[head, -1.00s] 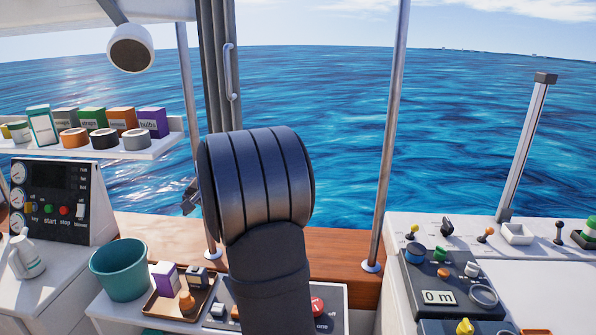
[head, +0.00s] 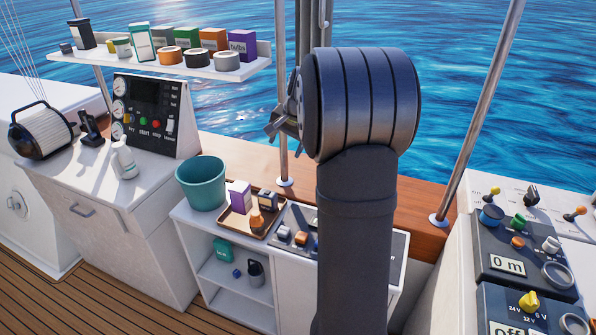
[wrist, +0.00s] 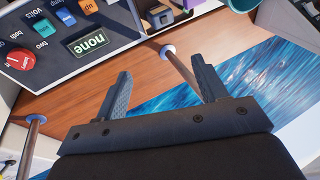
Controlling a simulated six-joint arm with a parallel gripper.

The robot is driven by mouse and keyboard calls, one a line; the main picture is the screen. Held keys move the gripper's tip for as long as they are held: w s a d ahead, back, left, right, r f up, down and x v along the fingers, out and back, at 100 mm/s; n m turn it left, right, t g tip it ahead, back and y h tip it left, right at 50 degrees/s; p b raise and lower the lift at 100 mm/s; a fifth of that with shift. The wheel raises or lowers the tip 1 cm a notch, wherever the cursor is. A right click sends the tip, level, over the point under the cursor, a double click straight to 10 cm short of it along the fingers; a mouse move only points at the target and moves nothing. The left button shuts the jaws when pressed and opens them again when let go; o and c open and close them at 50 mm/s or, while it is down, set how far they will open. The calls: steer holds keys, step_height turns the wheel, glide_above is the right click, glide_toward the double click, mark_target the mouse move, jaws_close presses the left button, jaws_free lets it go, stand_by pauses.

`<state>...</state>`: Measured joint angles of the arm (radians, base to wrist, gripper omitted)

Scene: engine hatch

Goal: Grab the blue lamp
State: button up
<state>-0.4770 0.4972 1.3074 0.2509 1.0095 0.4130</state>
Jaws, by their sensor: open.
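My gripper (head: 280,120) sticks out to the left of my dark wrist in the head view. In the wrist view its two fingers (wrist: 161,72) stand wide apart with nothing between them, over the wooden ledge. I cannot pick out a blue lamp for certain. A small blue object (head: 237,273) lies on a shelf inside the white cabinet, too small to identify. The gripper is far from both. My arm hides part of the middle console.
A teal bucket (head: 201,184) and a brown tray (head: 235,223) with small items stand on the white cabinet (head: 191,221). A wall shelf (head: 165,67) holds boxes and tins. Metal poles (head: 477,113) rise near the wooden ledge (head: 425,235). Control panels (head: 500,235) fill the right.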

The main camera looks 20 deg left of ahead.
steer(key=n+g+h, duration=0.2)
steer(key=n+h, duration=0.2)
steer(key=n, duration=1.4)
glide_above(267, 193)
step_height(267, 193, down, 13)
steer(key=f, duration=1.2)
steer(key=shift+s+d, duration=0.2)
steer(key=shift+d, duration=0.1)
steer(key=f, duration=0.5)
steer(key=shift+w+a, duration=0.25)
steer(key=shift+c, duration=0.4)
steer(key=c, duration=1.1)
